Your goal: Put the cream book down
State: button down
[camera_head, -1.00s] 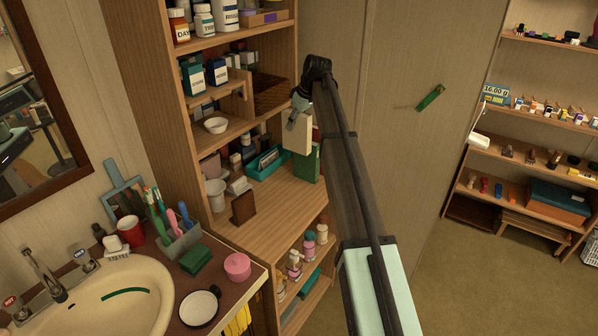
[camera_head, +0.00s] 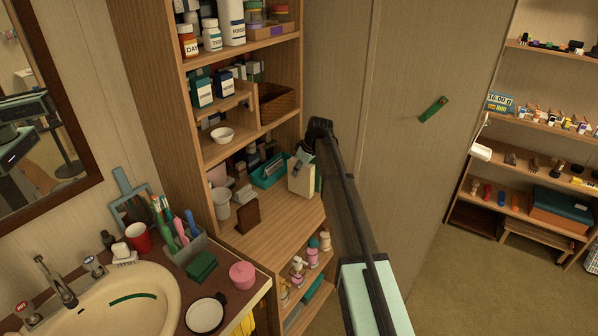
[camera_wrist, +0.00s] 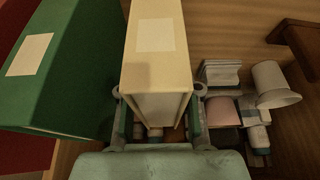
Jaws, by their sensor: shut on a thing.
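The cream book (camera_head: 300,181) is upright over the right end of the wooden cabinet's wide shelf. My gripper (camera_head: 304,159) is shut on its upper part. In the wrist view, the cream book (camera_wrist: 158,45) sits between the two fingers of my gripper (camera_wrist: 158,108). A green book (camera_wrist: 50,70) stands close on the left in that view. In the head view my arm mostly hides the green book. I cannot tell whether the cream book's bottom edge touches the shelf.
A teal bin (camera_head: 268,174) with items stands left of the cream book. A white cup (camera_head: 221,203) and a brown stand (camera_head: 247,214) are further left. The shelf's front (camera_head: 285,217) is clear. A wicker basket (camera_head: 277,105) sits on the shelf above.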

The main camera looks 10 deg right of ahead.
jog(key=shift+f, duration=0.6)
jog(key=shift+f, duration=0.1)
jog(key=shift+f, duration=0.15)
jog(key=c, duration=0.8)
grip_release()
jog(key=b+v, duration=0.2)
jog(key=v, duration=1)
jog(key=shift+a+r, duration=0.1)
jog(key=shift+r, duration=0.2)
